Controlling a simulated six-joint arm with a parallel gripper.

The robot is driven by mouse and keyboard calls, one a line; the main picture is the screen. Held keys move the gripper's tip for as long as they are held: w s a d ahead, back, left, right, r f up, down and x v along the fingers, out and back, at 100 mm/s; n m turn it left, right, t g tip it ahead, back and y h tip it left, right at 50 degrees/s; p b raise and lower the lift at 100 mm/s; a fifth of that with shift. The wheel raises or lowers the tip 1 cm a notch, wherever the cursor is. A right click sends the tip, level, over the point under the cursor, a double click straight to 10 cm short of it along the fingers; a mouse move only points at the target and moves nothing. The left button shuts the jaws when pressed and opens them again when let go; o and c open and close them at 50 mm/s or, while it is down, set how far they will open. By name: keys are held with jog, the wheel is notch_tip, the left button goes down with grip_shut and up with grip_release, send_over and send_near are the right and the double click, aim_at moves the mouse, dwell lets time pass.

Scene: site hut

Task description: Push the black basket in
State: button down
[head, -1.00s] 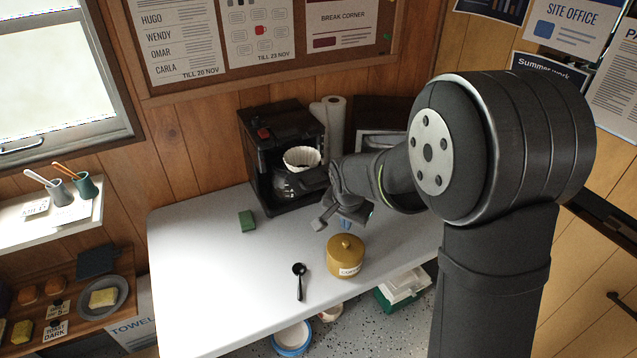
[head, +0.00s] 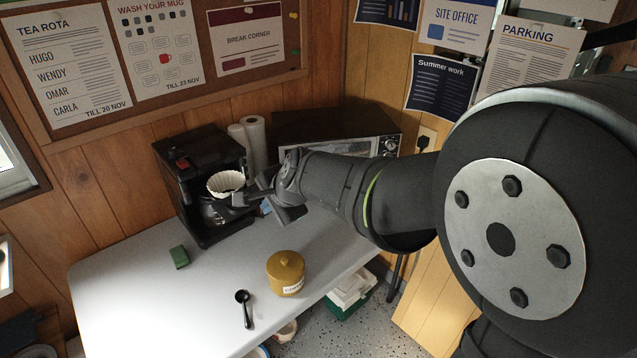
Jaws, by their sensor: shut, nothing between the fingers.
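The black coffee machine (head: 187,187) stands at the back of the white table. A white paper filter (head: 226,182) shows at its front, above the glass jug (head: 214,213). The black basket around the filter is mostly hidden; it looks pulled out from the machine, but I cannot tell how far. My gripper (head: 238,199) is shut and empty. Its tip is at the front right of the filter, beside or touching the basket; I cannot tell which.
A mustard lidded pot (head: 286,273) and a black scoop (head: 245,308) lie nearer the front of the table (head: 130,300). A green sponge (head: 179,257) is left of them. Paper rolls (head: 249,142) and a microwave (head: 360,148) stand behind my arm.

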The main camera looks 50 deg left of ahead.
aim_at(222, 184)
jog(key=a+f, duration=0.5)
jog(key=a, duration=0.2)
jog(key=shift+a+f, duration=0.2)
jog(key=shift+a, duration=0.2)
jog(key=a, duration=1.4)
jog(key=shift+s+a, duration=0.1)
jog(key=d, duration=0.2)
jog(key=d+r, duration=0.1)
jog(key=d, duration=0.1)
jog(key=v, duration=1)
